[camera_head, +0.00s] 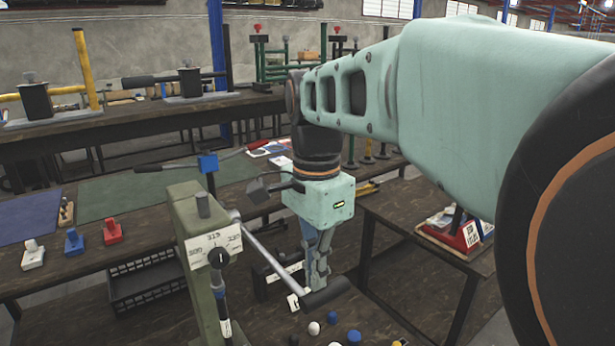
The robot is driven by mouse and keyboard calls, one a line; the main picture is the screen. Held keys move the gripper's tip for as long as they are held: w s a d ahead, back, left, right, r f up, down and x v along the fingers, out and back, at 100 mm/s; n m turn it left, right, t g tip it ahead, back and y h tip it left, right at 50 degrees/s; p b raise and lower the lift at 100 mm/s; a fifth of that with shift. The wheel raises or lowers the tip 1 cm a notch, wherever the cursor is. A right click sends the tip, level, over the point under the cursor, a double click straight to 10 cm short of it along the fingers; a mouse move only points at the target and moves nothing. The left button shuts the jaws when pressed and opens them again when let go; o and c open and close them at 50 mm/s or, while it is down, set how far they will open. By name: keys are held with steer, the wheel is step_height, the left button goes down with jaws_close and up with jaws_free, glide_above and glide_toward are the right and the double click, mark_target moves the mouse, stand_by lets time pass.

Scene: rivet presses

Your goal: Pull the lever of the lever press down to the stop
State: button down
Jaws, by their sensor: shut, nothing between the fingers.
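The lever press is a green-grey upright (205,265) with a white number label, standing on the dark table at lower centre-left. Its lever is a silver rod (262,245) that slopes down to the right and ends in a black handle (328,293). My gripper (318,280) points downward, with its fingers shut and empty. The fingertips are at the upper edge of the black handle in the picture. I cannot tell whether they touch it. A shorter black-knobbed rod (222,290) hangs at the front of the press.
Small coloured knobs (314,328) lie on the table in front of the handle. A blue-headed post (208,163) with a long black and red bar stands behind. A black crate (147,280) sits left. A side table (440,262) with a red box stands right.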

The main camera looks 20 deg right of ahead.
steer(key=shift+s+a+f+b, duration=0.1)
steer(key=shift+s+f+b, duration=0.05)
steer(key=shift+f+b, duration=0.35)
stand_by(0.3)
steer(key=shift+f+b, duration=0.85)
steer(key=shift+f, duration=0.6)
steer(key=shift+a+f, duration=0.1)
steer(key=shift+f, duration=0.05)
steer(key=shift+w+a+f+b, duration=0.1)
steer(key=shift+w+f+b, duration=0.15)
steer(key=shift+f+b, duration=0.4)
steer(key=shift+w+f+b, duration=0.2)
steer(key=shift+f+b, duration=0.05)
steer(key=shift+f, duration=0.8)
